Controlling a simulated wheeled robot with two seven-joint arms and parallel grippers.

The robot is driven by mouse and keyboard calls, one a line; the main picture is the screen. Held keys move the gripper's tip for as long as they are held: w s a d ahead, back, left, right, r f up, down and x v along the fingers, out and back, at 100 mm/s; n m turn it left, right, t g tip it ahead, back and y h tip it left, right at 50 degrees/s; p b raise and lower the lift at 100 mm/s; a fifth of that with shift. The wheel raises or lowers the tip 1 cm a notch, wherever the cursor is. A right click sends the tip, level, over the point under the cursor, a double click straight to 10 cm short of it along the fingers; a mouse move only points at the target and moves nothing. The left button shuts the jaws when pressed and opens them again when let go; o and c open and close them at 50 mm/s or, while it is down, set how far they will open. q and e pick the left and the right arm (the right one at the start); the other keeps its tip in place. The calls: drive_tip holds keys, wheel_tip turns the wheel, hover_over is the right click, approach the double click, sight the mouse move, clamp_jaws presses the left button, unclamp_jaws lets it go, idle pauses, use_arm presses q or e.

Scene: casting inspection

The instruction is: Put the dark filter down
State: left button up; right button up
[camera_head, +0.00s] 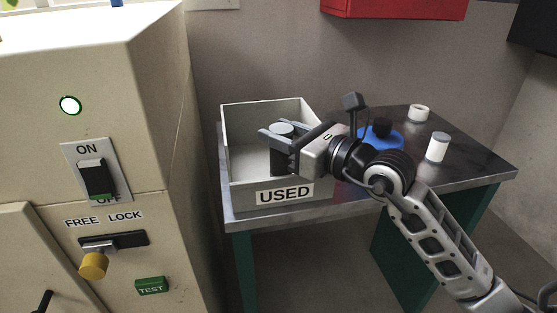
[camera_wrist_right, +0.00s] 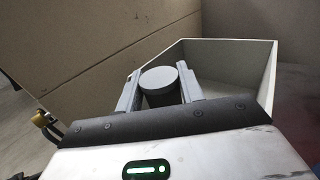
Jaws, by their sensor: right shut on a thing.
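The dark filter is a dark grey cylinder (camera_head: 281,150) with a paler grey top. My right gripper (camera_head: 282,138) is shut on it, one finger on each side. The filter is upright, within the outline of the white bin labelled USED (camera_head: 237,192). Its lower end is hard to make out, so I cannot tell whether it touches the bin floor. In the right wrist view the filter (camera_wrist_right: 160,84) shows between the two fingers (camera_wrist_right: 160,88), with the bin (camera_wrist_right: 262,75) behind and to the right. My left gripper is not in view.
The bin stands at the left end of a metal-topped table (camera_head: 480,165). A blue object (camera_head: 385,139) with a black top, a white cylinder (camera_head: 437,147) and a white ring (camera_head: 419,112) stand to the right. A beige machine (camera_head: 150,130) is close on the left.

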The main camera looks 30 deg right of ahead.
sight(281, 156)
wheel_tip(281, 156, down, 4)
drive_tip(key=shift+f+b, duration=0.1)
drive_tip(key=shift+b, duration=0.4)
drive_tip(key=shift+f, duration=0.2)
drive_tip(key=o, duration=1)
drive_tip(key=shift+f, duration=0.1)
